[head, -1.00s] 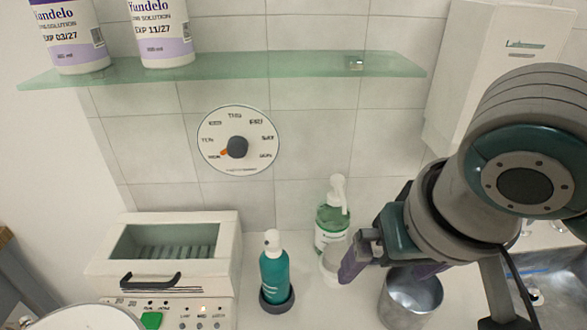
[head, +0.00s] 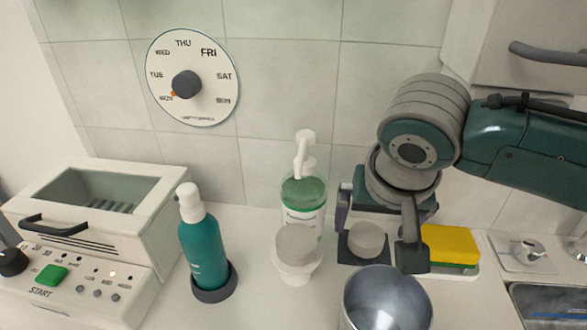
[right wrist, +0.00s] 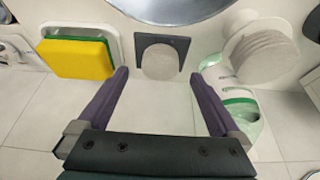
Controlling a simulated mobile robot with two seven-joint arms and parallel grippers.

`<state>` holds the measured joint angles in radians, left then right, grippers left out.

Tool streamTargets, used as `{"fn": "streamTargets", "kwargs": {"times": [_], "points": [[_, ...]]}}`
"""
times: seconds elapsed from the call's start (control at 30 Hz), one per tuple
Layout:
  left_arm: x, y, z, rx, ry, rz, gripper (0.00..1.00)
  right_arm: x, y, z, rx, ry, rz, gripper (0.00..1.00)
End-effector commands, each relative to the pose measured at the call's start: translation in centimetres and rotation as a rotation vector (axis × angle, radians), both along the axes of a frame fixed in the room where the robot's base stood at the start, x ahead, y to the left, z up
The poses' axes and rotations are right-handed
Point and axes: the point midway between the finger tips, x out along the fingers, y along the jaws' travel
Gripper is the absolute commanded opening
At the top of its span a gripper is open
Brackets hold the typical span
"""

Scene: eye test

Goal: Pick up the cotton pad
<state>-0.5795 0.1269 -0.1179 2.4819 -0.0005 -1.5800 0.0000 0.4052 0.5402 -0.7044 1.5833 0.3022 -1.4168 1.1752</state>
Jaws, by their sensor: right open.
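A round pale cotton pad (head: 366,240) lies on a dark square plate on the counter; it also shows in the right wrist view (right wrist: 158,62). A stack of similar round pads (head: 296,242) rests on a white stand to its left in the head view. My right gripper (right wrist: 159,78) is open and empty, its two purple fingers pointing toward the single pad, one on each side in the wrist view. I cannot tell how high the fingers are above the counter. In the head view, the wrist partly hides them. My left gripper is not in view.
A steel cup (head: 387,302) stands close in front of the plate. A yellow and green sponge (head: 450,246) lies to the right, a green pump bottle (head: 304,196) behind the stack. A teal bottle (head: 204,250) and a white box device (head: 95,225) stand left.

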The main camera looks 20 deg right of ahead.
Motion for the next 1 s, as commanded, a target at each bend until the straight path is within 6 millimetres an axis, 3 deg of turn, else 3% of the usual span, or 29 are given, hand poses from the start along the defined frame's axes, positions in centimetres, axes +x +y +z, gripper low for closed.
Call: {"fn": "streamTargets", "kwargs": {"times": [0.2, 0.5, 1.0], "points": [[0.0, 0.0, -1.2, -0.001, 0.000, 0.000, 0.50, 1.2, -0.6, -2.9, -0.002, 0.001, 0.000, 1.00], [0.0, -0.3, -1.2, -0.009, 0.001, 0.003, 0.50, 1.4, -0.7, -3.2, 0.000, 0.000, 0.002, 1.00], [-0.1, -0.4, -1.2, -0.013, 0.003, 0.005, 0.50, 1.4, -0.7, -3.2, -0.001, 0.000, 0.002, 0.45]]}}
